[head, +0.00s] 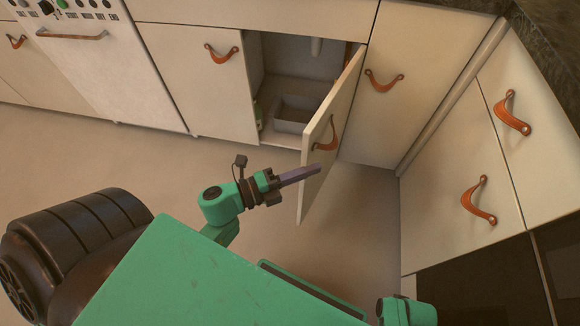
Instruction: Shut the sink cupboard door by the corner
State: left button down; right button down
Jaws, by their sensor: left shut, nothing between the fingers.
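The sink cupboard door (342,104) is a cream panel standing well open, hinged at its right side, with an orange leather pull (326,136) on its outer face. Its free edge points out into the room. The open cupboard (295,55) shows to its left. My left gripper (314,170) is shut and empty, its fingers pointing right. The fingertips overlap the lower part of the door near its free edge; I cannot tell whether they touch it. My right gripper is not in view.
Inside the cupboard is a grey bin (293,113), with a pipe above. Closed cream fronts with leather pulls flank the opening. On the right, a run of drawers (460,160) meets the corner beside a fixed-looking door (390,110). The floor (160,165) in front is clear.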

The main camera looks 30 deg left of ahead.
aim_at(303, 160)
pick_arm(q)
jog(key=shift+w+a, duration=1.15)
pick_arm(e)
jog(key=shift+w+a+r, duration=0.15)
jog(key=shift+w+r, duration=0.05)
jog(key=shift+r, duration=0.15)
pick_arm(q)
jog(key=shift+a, duration=0.1)
